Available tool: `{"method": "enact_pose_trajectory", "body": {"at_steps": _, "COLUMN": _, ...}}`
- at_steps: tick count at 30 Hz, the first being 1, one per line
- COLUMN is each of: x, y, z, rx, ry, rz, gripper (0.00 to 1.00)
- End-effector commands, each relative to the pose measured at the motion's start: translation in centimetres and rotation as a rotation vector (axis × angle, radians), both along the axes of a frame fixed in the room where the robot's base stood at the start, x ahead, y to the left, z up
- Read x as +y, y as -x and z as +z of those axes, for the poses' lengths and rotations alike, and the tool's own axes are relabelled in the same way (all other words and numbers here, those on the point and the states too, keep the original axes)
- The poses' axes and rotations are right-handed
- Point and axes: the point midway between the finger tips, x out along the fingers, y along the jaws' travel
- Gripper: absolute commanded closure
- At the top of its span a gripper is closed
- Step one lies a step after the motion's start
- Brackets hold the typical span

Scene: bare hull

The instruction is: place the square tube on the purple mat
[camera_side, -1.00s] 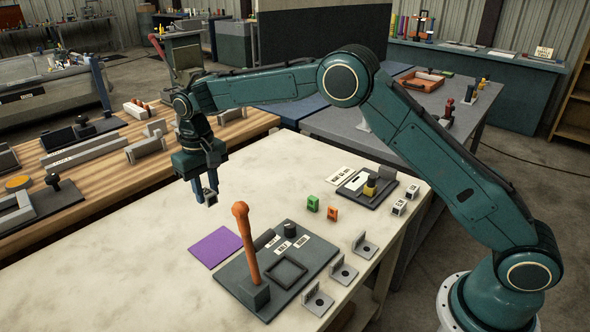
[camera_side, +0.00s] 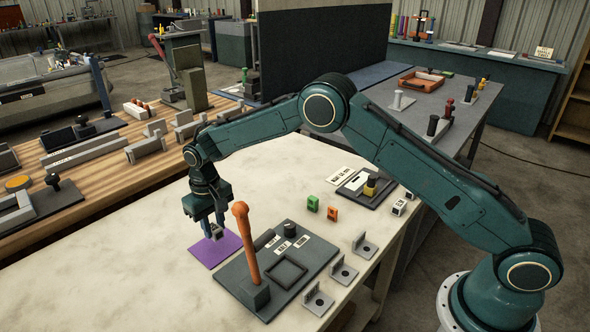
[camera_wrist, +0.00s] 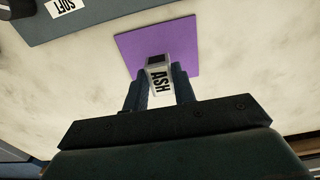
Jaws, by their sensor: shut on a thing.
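My gripper (camera_side: 213,229) is shut on the square tube (camera_side: 217,232), a small pale grey piece. In the wrist view the square tube (camera_wrist: 159,76) sits between the two fingers, with a dark open end and a white label reading "ASH". The purple mat (camera_side: 228,244) lies flat on the pale table. The tube is over the mat in the side view, and in the wrist view it overlaps the near part of the mat (camera_wrist: 200,42). I cannot tell whether the tube touches the mat.
A dark fixture board (camera_side: 245,290) with an upright orange handle (camera_side: 245,245) stands just right of the mat. The table left of the mat is clear.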

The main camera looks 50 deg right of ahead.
Motion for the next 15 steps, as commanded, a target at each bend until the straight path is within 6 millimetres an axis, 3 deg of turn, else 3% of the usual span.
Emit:
{"method": "enact_pose_trajectory", "body": {"at_steps": 7, "x": 0.0, "y": 0.0, "z": -2.9, "rx": 0.002, "ry": 0.001, "rz": 0.000, "gripper": 0.96}}
{"method": "enact_pose_trajectory", "body": {"at_steps": 15, "x": 0.0, "y": 0.0, "z": -3.4, "rx": 0.000, "ry": 0.000, "rz": 0.000, "gripper": 0.96}}
